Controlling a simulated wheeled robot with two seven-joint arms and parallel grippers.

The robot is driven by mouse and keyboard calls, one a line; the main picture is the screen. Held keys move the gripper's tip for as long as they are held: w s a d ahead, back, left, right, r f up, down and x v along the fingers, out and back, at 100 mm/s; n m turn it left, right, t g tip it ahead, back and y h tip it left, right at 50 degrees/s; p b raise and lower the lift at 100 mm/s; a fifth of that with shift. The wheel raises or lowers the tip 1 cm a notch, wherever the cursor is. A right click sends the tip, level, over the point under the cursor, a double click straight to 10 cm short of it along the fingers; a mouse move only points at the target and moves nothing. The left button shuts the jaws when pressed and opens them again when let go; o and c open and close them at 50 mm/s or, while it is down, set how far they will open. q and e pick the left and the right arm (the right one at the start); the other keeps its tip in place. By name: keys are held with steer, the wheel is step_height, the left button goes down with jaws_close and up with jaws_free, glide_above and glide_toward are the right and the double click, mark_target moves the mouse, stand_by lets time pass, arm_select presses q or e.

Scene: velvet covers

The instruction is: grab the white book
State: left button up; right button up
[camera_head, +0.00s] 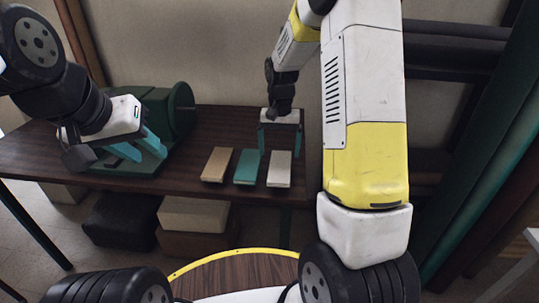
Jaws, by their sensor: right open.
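The white book (280,170) lies flat on the dark wooden table, the rightmost of three books in a row. My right gripper (280,143) is open and points down just behind the white book's far end in the picture. Its teal fingers are spread apart with nothing seen between them. Whether it is above the table or touching it I cannot tell. My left gripper (139,150) is at the left, in front of a green machine-like object, with its teal fingers apart and empty.
A teal book (247,167) and a tan book (217,164) lie left of the white one, with narrow gaps. The green object (175,110) stands on the table's (190,184) left part. Boxes (194,214) sit below the table. Bare tabletop lies behind the books.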

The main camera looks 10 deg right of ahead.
mark_target(280, 165)
steer(key=f, duration=0.5)
steer(key=shift+d+f, duration=0.2)
steer(key=shift+f, duration=0.15)
steer(key=c, duration=1.6)
steer(key=shift+r, duration=0.1)
